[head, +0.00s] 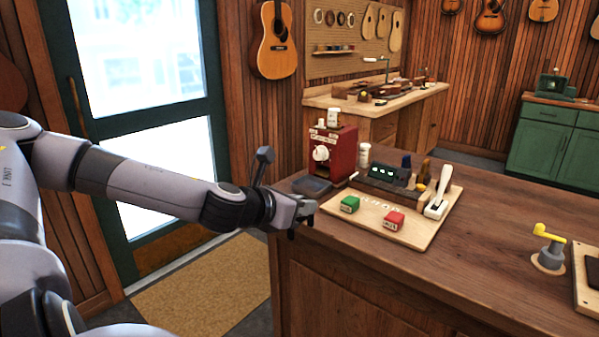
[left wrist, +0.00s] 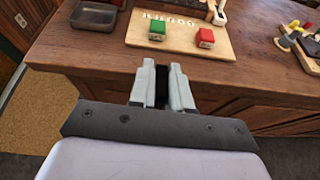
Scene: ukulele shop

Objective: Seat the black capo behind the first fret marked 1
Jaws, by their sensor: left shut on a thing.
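My left gripper (head: 303,218) is at the left front corner of the wooden counter, just off its edge. In the left wrist view its two pale fingers (left wrist: 162,88) are closed on a narrow dark piece (left wrist: 161,86), which I take to be the black capo. The fingers hide most of it, so its shape and tilt cannot be told. No fret marked 1 can be made out in either view. My right gripper is not in view.
A pale board (head: 375,228) on the counter (head: 480,260) holds a green block (head: 349,204), a red block (head: 393,220) and a white-handled lever (head: 438,195). A dark tray (head: 311,186) and a red machine (head: 332,152) stand behind my gripper.

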